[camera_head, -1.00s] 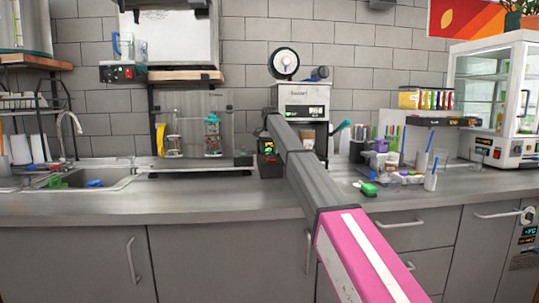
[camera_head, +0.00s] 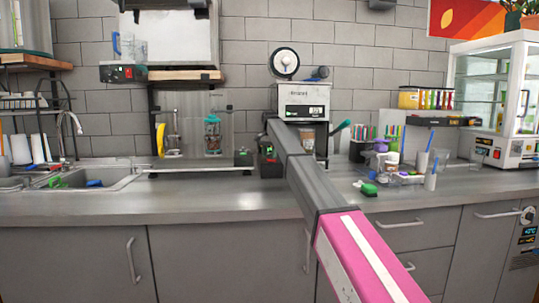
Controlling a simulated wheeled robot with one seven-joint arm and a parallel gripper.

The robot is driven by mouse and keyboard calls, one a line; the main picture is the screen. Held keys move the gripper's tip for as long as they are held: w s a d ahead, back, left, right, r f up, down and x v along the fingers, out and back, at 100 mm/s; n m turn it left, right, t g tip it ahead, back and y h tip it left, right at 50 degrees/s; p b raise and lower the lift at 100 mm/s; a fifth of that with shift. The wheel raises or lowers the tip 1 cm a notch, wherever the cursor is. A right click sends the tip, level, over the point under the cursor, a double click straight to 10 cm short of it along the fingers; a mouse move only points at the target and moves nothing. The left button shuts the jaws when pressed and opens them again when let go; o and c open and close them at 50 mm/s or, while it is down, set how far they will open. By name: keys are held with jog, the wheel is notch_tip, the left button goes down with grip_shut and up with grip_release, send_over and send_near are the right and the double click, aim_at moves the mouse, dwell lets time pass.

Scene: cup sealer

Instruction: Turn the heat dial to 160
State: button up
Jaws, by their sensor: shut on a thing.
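The cup sealer (camera_head: 303,94) is a pale metal machine on the counter against the tiled wall. A small lit display (camera_head: 316,111) is on its upper front, with digits too small to read. A cup-like object (camera_head: 308,138) stands in its lower opening. My grey and pink arm reaches from the bottom right up to the sealer's left front, and its far end overlaps the machine. My gripper's fingers are hidden behind the arm. The heat dial cannot be made out; the arm covers part of the sealer's front.
A dark box with small lights (camera_head: 269,165) sits left of the arm. A sink (camera_head: 104,180) is at the left. Cups and small containers (camera_head: 398,172) and a green-topped object (camera_head: 369,189) stand to the right. The counter front (camera_head: 200,203) is clear.

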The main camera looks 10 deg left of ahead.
aim_at(270, 154)
jog(key=shift+n, duration=3.1)
jog(key=o, duration=0.9)
notch_tip(270, 154, up, 11)
jog(key=shift+f, duration=0.1)
